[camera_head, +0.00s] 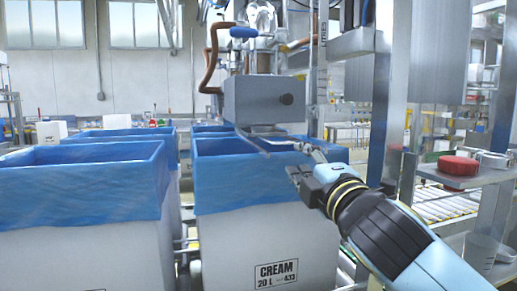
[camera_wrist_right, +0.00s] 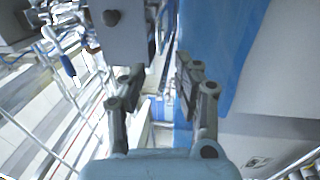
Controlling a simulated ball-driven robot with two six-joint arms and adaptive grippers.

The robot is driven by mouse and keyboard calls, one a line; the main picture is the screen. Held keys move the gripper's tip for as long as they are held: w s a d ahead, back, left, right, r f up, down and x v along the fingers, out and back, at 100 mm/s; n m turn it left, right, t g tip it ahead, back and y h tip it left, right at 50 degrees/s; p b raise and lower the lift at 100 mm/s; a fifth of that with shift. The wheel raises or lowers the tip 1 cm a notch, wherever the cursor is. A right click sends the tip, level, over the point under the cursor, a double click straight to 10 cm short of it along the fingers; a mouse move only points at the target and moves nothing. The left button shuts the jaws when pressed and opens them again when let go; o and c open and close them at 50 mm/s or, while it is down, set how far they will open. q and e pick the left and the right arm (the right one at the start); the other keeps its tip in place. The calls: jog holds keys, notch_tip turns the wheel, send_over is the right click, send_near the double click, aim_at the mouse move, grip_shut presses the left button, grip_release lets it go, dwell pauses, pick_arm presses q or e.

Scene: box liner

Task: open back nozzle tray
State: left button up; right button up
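The grey box-shaped nozzle unit (camera_head: 264,98) with a dark round knob hangs over the back of the blue-lined CREAM box. A thin metal tray or bar (camera_head: 278,139) shows under it, above the box opening; I cannot tell which part is the tray itself. My right gripper (camera_head: 303,160) is over the right side of this box, close to the bar's right end; I cannot tell if they touch. In the right wrist view, the fingers of the gripper (camera_wrist_right: 158,83) are apart with nothing clearly between them. The nozzle unit (camera_wrist_right: 124,35) is beyond the left finger there. My left gripper is not in view.
The CREAM box (camera_head: 268,240) with its blue liner (camera_head: 235,180) stands below the gripper. Another lined box (camera_head: 82,235) stands to the left. A metal post (camera_head: 385,110) and a shelf with a red round object (camera_head: 458,165) are to the right.

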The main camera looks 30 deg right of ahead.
aim_at(284, 143)
jog(key=p+x, duration=0.2)
jog(key=x, duration=0.8)
jog(key=shift+w+d+r, duration=0.1)
jog(key=shift+w+d, duration=0.1)
jog(key=shift+w, duration=0.05)
grip_shut()
